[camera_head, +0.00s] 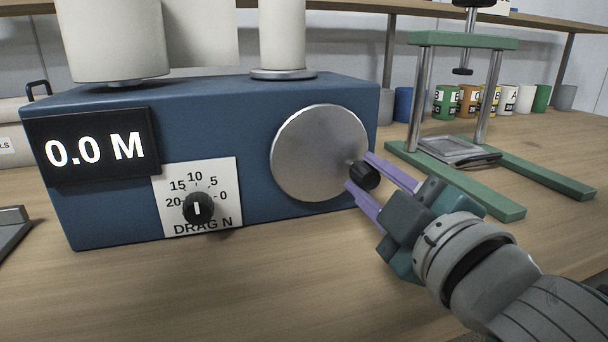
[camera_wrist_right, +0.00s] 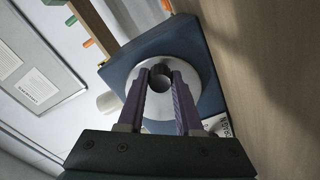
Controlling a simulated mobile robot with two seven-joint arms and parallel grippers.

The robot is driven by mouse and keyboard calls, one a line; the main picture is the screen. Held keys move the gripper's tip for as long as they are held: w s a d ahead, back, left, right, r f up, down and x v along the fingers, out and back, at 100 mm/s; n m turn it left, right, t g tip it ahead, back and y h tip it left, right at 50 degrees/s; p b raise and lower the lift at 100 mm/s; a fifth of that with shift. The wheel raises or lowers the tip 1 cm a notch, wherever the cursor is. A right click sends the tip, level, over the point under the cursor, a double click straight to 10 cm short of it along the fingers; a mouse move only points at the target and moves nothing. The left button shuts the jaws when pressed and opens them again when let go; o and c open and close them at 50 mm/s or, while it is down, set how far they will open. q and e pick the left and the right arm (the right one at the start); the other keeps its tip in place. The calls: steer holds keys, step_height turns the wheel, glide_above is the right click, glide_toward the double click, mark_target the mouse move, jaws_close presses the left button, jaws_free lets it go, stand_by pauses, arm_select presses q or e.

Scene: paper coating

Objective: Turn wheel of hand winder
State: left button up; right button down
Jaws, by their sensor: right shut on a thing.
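The hand winder (camera_head: 230,110) is a blue box with a round silver wheel (camera_head: 312,150) on its front face. A black knob (camera_head: 366,175) sticks out near the wheel's right edge. My right gripper (camera_head: 358,172) has its purple fingers on either side of this knob and is shut on it. In the right wrist view the knob (camera_wrist_right: 160,79) sits between the fingertips, in front of the wheel (camera_wrist_right: 190,82). The winder's display (camera_head: 92,146) reads 0.0 M. My left gripper is in neither view.
A drag dial (camera_head: 198,208) is on the winder's front, left of the wheel. White rolls (camera_head: 282,35) stand on top. A green press frame (camera_head: 460,42) stands at the right, with several coloured cups (camera_head: 467,101) behind it. The table in front is clear.

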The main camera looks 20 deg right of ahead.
steer(key=c, duration=0.6)
jaws_free()
steer(key=s, duration=1)
steer(key=shift+d, duration=0.15)
